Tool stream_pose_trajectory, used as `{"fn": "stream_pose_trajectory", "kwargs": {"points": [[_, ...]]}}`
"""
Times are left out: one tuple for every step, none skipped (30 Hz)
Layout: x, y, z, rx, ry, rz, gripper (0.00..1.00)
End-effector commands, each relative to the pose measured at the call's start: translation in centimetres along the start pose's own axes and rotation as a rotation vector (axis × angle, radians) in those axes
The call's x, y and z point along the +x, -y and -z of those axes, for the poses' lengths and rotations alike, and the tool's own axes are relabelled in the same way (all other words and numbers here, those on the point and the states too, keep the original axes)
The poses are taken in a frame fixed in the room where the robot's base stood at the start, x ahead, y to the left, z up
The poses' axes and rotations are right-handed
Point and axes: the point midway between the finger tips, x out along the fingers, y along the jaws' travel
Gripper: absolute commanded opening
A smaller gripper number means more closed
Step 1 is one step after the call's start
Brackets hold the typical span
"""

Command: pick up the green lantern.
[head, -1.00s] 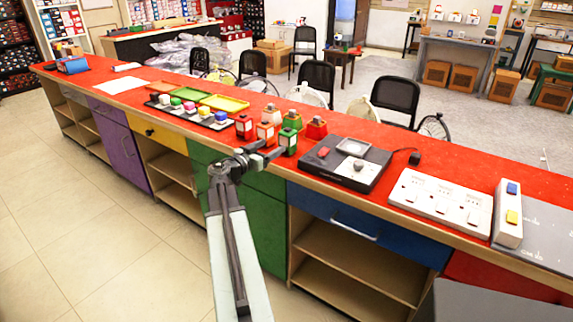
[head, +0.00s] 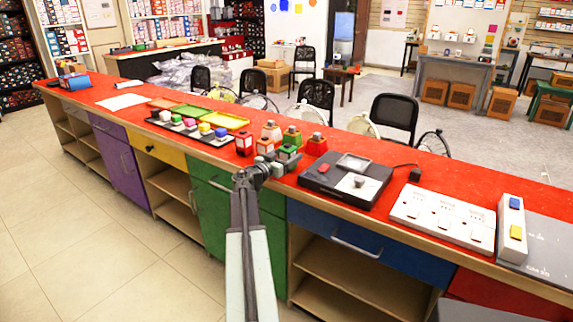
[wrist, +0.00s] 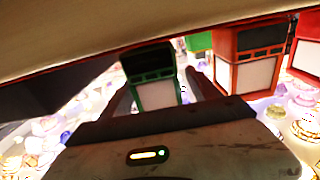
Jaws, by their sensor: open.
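The green lantern (head: 287,154) stands upright on the red counter top (head: 120,88), at the front right of a cluster of small lanterns. My gripper (head: 281,164) is at the counter's front edge, right at this lantern and partly covering its lower part. In the wrist view the green lantern (wrist: 152,78), with a dark top and white panel, shows between my two spread fingers (wrist: 157,92). The jaws are open. I cannot tell whether either finger touches it.
Close by stand a red lantern (head: 243,144), an orange one (head: 264,147), another green one (head: 292,136) and a red one (head: 316,145). A dark device (head: 345,178) lies to the right. Colourful blocks on a black tray (head: 166,126) lie to the left.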

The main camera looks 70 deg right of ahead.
Motion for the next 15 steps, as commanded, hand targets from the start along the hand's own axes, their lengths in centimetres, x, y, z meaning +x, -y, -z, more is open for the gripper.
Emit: {"fn": "stream_pose_trajectory", "kwargs": {"points": [[-0.07, -0.02, 0.01, 0.0, 0.0, 0.0, 0.71], [-0.07, -0.03, 0.01, 0.0, 0.0, 0.0, 0.71], [-0.08, -0.04, 0.01, 0.0, 0.0, 0.0, 0.68], [-0.08, -0.04, 0.01, 0.0, 0.0, 0.0, 0.6], [-0.08, -0.05, 0.01, 0.0, 0.0, 0.0, 0.51], [-0.08, -0.06, 0.01, 0.0, 0.0, 0.0, 0.4], [-0.08, -0.05, 0.01, 0.0, 0.0, 0.0, 0.32], [-0.08, -0.06, 0.01, 0.0, 0.0, 0.0, 0.24], [-0.08, -0.05, 0.01, 0.0, 0.0, 0.0, 0.12], [-0.08, -0.05, 0.01, 0.0, 0.0, 0.0, 0.04], [-0.08, -0.05, 0.01, 0.0, 0.0, 0.0, 0.0], [-0.08, -0.06, 0.0, 0.0, 0.0, 0.0, 0.0], [-0.08, -0.06, 0.04, -0.001, -0.001, 0.0, 0.0], [-0.07, -0.06, 0.03, -0.001, -0.001, 0.0, 0.0], [-0.07, -0.06, 0.03, -0.001, 0.0, 0.0, 0.0]]}}
